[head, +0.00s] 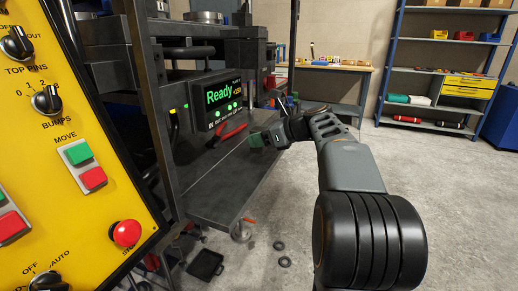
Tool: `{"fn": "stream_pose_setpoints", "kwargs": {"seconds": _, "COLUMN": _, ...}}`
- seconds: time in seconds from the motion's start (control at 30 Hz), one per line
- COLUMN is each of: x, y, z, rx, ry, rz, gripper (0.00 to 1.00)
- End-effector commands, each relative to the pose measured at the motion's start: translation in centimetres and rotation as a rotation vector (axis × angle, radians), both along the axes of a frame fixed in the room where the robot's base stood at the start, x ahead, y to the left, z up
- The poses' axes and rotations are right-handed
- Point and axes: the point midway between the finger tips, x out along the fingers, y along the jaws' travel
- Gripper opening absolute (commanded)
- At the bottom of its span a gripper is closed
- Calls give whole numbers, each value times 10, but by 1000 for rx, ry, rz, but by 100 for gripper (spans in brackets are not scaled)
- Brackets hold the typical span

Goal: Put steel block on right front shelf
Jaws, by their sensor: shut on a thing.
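My gripper (268,138) is in the middle of the head view, at the end of my arm, which reaches in from the lower right. It is shut on a small block, taken as the steel block, which is mostly hidden by the gripper; a small greenish patch shows at the fingertips. The gripper appears above the right edge of the dark grey front shelf (210,190) of the press. I cannot tell its exact height over the shelf. The visible shelf top is mostly bare.
A "Ready" display (222,98) hangs left of my gripper, with a red-handled tool (230,133) below it. The press's dark upright (150,100) and a yellow control panel (70,150) stand left. A workbench (330,68) and blue rack (425,75) are behind. The right floor is open.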

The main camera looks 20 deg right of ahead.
Motion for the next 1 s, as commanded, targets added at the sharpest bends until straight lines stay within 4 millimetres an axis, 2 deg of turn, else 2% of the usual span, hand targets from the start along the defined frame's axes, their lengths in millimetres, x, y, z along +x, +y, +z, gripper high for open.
{"fn": "stream_pose_setpoints", "kwargs": {"seconds": 0.1, "x": -1, "y": 0, "z": -18, "rx": 1, "ry": -2, "rz": -1, "gripper": 0}}
{"fn": "stream_pose_setpoints", "kwargs": {"seconds": 0.2, "x": -1, "y": 0, "z": -26, "rx": -1, "ry": -3, "rz": -1, "gripper": 0}}
{"fn": "stream_pose_setpoints", "kwargs": {"seconds": 0.67, "x": -1, "y": 0, "z": -29, "rx": 1, "ry": -3, "rz": -1, "gripper": 0}}
{"fn": "stream_pose_setpoints", "kwargs": {"seconds": 0.7, "x": -1, "y": 0, "z": -31, "rx": 1, "ry": 1, "rz": 0, "gripper": 45}}
{"fn": "stream_pose_setpoints", "kwargs": {"seconds": 0.93, "x": -1, "y": 0, "z": -31, "rx": 1, "ry": 1, "rz": 0, "gripper": 67}}
{"fn": "stream_pose_setpoints", "kwargs": {"seconds": 1.0, "x": -1, "y": 0, "z": -31, "rx": 1, "ry": 1, "rz": 0, "gripper": 68}}
